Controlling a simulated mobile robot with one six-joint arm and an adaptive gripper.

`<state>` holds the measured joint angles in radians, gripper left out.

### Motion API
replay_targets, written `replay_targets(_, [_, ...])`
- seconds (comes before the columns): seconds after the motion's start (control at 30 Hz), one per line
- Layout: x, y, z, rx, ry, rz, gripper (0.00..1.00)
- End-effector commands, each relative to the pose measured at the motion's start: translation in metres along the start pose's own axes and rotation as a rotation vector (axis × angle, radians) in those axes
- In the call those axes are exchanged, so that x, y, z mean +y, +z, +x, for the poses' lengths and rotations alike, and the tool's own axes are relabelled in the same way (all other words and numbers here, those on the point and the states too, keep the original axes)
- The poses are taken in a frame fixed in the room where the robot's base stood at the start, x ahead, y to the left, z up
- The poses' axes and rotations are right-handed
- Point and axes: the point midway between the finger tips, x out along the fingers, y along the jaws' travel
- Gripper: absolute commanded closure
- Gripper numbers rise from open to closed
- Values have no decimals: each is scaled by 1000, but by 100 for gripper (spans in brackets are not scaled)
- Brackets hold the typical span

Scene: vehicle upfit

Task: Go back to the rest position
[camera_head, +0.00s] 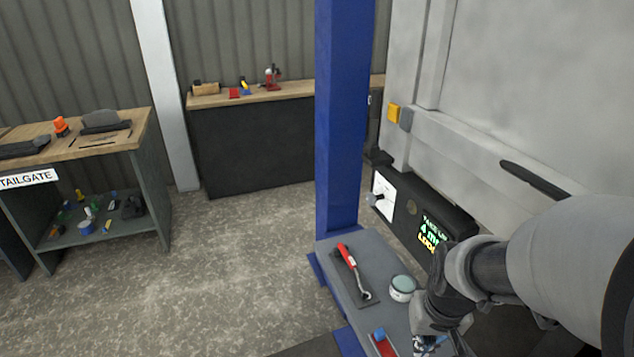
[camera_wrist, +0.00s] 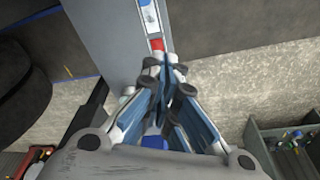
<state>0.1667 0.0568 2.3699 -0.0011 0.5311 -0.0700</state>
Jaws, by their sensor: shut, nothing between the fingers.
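My gripper (camera_wrist: 168,88) is shut and empty in the wrist view, its fingertips together over the grey shelf. In the head view only part of my gripper (camera_head: 428,345) shows at the bottom edge, below my arm, which fills the lower right. The grey shelf (camera_head: 345,262) stands beside the blue post. On it lie a ratchet with a red handle (camera_head: 346,253), a round tin with a pale lid (camera_head: 402,288) and a red item with a blue block (camera_head: 383,343) close to my gripper.
A blue post (camera_head: 343,120) rises mid-view. A grey vehicle body (camera_head: 540,80) and a black box with a lit display (camera_head: 425,215) stand close to my arm. Workbenches (camera_head: 255,140) and (camera_head: 75,150) stand at the back and left. Open concrete floor (camera_head: 230,260) lies between.

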Motion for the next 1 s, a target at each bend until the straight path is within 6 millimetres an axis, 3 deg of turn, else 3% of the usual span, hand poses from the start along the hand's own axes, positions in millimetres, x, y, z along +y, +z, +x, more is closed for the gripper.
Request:
replay_targets(0.03, [-6, 4, -22, 30, -1, -10, 100])
replay_targets(0.2, [-21, 27, -76, 92, -9, -36, 100])
replay_targets(0.43, [-36, 70, -131, 174, -24, -67, 100])
replay_targets(0.7, [-41, 105, -156, 222, -38, -86, 100])
replay_targets(1.0, [-42, 108, -157, 225, -39, -87, 100])
